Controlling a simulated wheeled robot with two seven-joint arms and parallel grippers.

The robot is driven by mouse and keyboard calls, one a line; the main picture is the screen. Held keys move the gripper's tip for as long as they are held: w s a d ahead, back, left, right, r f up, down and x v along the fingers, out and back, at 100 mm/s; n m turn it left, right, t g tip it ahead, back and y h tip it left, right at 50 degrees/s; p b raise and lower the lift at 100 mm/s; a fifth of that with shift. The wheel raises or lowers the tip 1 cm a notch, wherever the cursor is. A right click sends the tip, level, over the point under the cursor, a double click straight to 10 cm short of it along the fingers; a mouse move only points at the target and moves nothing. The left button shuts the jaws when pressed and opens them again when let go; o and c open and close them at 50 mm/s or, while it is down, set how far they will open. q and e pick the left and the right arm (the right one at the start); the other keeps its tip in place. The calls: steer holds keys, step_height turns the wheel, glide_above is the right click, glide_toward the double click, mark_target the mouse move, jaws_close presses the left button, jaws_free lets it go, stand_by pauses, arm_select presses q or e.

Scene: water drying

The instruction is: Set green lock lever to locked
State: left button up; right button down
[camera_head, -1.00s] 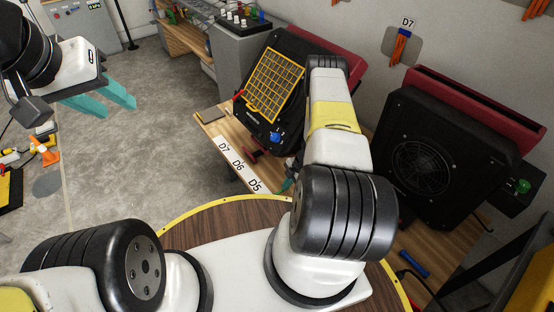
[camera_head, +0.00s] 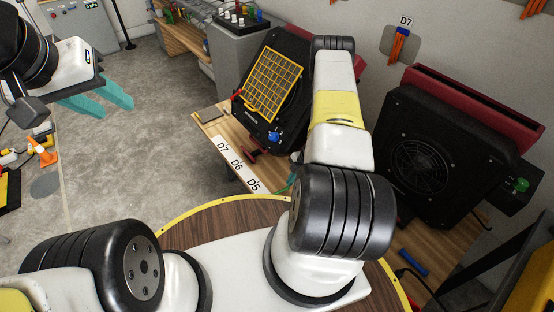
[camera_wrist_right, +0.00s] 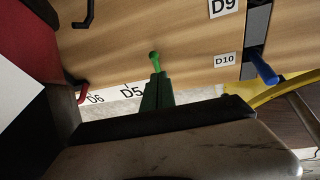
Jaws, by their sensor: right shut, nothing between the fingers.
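The green lock lever (camera_wrist_right: 154,60) shows in the right wrist view as a thin bright green handle with a round tip, above the wooden bench top. My right gripper (camera_wrist_right: 157,78) has its dark green fingers shut at the lower end of the lever, touching or just in front of it; I cannot tell which. The lever's base is hidden by the fingers. In the head view only a sliver of the right gripper's teal fingers shows beside my arm. My left gripper (camera_head: 108,97) is open and empty above the floor at the left.
A blue lever (camera_wrist_right: 263,67) by label D10 and a red lever (camera_wrist_right: 82,92) by label D6 flank the green one. On the wooden bench (camera_head: 208,127) stand a black unit with a yellow grille (camera_head: 272,88) and a black fan unit (camera_head: 430,160).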

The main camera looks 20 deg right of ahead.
step_height(320, 180, up, 2)
steer(key=m+t+y, duration=0.1)
steer(key=t+y, duration=0.1)
steer(key=t, duration=0.1)
glide_toward(281, 192)
steer(key=shift+m, duration=0.3)
steer(key=f, duration=0.2)
steer(key=w+a+f, duration=0.1)
steer(key=f, duration=0.3)
steer(key=shift+w+a+f, duration=0.3)
steer(key=shift+d, duration=0.1)
